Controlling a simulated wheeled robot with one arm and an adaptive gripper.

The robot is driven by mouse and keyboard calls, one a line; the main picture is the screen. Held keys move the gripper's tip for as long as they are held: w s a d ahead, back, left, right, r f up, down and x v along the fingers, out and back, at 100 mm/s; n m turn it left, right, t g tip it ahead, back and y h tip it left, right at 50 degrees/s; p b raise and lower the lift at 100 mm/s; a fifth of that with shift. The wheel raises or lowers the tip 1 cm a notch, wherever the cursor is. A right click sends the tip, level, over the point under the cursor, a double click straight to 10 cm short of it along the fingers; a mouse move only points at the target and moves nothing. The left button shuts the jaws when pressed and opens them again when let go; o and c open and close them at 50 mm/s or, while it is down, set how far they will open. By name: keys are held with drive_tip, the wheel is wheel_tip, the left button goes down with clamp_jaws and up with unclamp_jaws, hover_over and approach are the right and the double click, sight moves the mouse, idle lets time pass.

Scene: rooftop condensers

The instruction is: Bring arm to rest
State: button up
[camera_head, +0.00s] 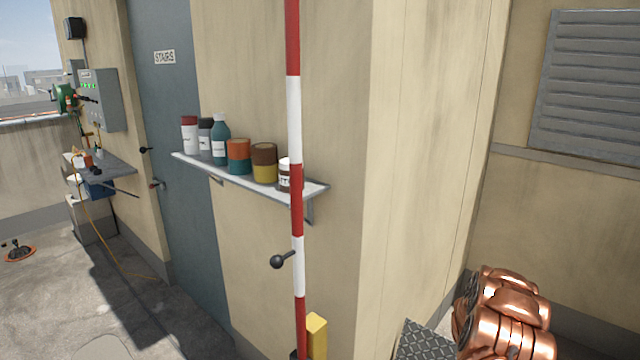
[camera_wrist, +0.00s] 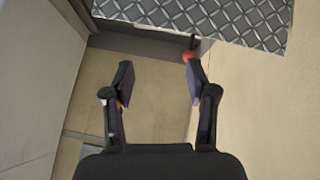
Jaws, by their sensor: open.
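My arm (camera_head: 505,315), copper-coloured, shows folded at the lower right of the head view, in front of the corner of the beige wall. My gripper (camera_wrist: 157,75) shows in the wrist view with its two dark fingers spread apart and nothing between them. A diamond-plate metal surface (camera_wrist: 215,15) lies at the top of that view, just beyond the fingertips. A small red round thing (camera_wrist: 190,56) is near the right fingertip; I cannot tell whether they touch. The gripper itself is not visible in the head view.
A wall shelf (camera_head: 315,188) holds several bottles and jars. A red-and-white pole (camera_head: 294,120) stands before it, with a yellow block (camera_head: 317,335) beside its foot. A grey door (camera_head: 175,170) marked STAIRS is behind. A louvred vent (camera_head: 588,85) is at right. Floor at left is partly clear.

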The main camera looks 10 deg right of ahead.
drive_tip(key=w+a+r+n+t+y, duration=0.2)
drive_tip(key=w+a+r, duration=0.3)
drive_tip(key=a+r, duration=0.3)
drive_tip(key=w+a+r+n+t+y, duration=0.1)
drive_tip(key=w+a+r+t+y, duration=0.15)
drive_tip(key=w+a+r, duration=0.6)
drive_tip(key=s+a+r+n+g+y, duration=0.15)
drive_tip(key=s+a+r, duration=0.25)
drive_tip(key=a, duration=0.7)
drive_tip(key=s+a+r+n+y, duration=0.25)
drive_tip(key=s+a+r, duration=0.2)
drive_tip(key=a, duration=0.55)
drive_tip(key=s+a+r+n+g+y, duration=0.1)
drive_tip(key=s+a+r+g, duration=0.15)
drive_tip(key=s+a, duration=0.55)
drive_tip(key=s+a+r+n+g+y, duration=0.1)
drive_tip(key=s+a+r+g, duration=0.2)
drive_tip(key=s, duration=0.8)
drive_tip(key=s+d+g+h, duration=0.1)
drive_tip(key=s+h, duration=0.1)
drive_tip(key=s, duration=0.9)
drive_tip(key=s+d+r+g+h, duration=0.1)
drive_tip(key=s+d, duration=0.1)
drive_tip(key=s, duration=1)
drive_tip(key=shift+s+r+g+h, duration=0.2)
drive_tip(key=shift+s+g+h, duration=0.05)
drive_tip(key=shift+g+h, duration=0.1)
